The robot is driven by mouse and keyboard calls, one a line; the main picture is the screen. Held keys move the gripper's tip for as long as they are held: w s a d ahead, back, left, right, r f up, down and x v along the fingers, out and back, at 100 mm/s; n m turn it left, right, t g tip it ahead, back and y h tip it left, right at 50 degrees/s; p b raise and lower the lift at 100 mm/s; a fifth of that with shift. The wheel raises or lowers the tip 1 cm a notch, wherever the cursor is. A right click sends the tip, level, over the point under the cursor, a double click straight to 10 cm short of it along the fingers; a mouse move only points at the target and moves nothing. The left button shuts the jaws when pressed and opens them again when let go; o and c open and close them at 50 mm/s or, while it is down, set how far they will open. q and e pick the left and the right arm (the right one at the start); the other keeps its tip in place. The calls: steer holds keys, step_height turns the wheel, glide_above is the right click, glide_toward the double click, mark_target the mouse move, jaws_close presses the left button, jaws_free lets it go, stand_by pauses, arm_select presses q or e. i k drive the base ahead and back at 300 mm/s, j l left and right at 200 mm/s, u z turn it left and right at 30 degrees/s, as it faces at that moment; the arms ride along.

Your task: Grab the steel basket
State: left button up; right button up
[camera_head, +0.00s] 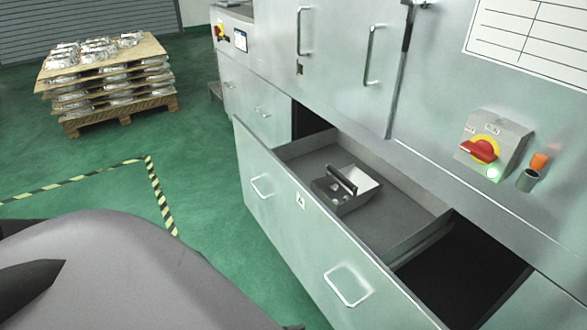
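A small steel basket (363,190) with a dark upright handle (342,180) sits inside an open drawer (408,207) of the pale green machine cabinet. A few small light pieces appear to lie in its left part; they are too small to make out. The basket stands apart from the drawer's side walls. Neither of my grippers can be made out in the head view, and nothing touches the basket. A large grey rounded body part of mine fills the lower left.
The drawer front (300,215) juts into the floor space. A control box with a red rotary switch (478,151) is on the cabinet at right. A pallet (118,112) stacked with castings stands at back left. Green floor (190,125) between is clear, with striped tape (153,185).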

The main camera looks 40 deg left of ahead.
mark_target(347, 184)
steer(key=u, duration=1.1)
